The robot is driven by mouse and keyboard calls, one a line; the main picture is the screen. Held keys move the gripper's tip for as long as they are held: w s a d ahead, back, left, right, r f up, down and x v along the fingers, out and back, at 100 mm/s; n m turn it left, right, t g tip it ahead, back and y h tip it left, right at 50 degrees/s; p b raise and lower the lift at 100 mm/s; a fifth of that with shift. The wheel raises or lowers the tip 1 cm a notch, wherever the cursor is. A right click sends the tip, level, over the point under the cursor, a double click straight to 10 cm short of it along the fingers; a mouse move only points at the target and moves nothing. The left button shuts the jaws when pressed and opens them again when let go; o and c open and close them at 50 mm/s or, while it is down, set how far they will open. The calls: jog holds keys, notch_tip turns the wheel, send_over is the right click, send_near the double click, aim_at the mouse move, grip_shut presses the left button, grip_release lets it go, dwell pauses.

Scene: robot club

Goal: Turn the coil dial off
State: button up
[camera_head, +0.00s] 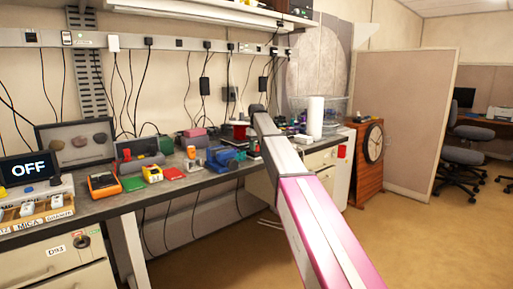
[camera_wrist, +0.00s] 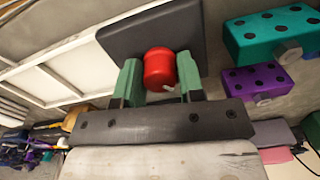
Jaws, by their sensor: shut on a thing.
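A red round knob (camera_wrist: 159,69), which looks like the coil dial, sits on a dark grey rounded block (camera_wrist: 112,42) in the wrist view. A small pale pointer shows at its lower edge. My gripper (camera_wrist: 158,62) has its green fingers on the knob's left and right sides and is shut on it. In the head view my arm reaches to the bench's far part and hides the knob and fingers.
Teal (camera_wrist: 272,36) and purple (camera_wrist: 262,80) dotted blocks lie right of the dial in the wrist view. The workbench (camera_head: 120,200) holds an orange meter (camera_head: 103,184) and blue vise (camera_head: 222,158). A white roll (camera_head: 316,117) stands beyond. The floor at right is clear.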

jog(key=shift+n, duration=0.9)
jog(key=o, duration=0.9)
notch_tip(320, 180, up, 11)
jog(key=shift+f, duration=0.1)
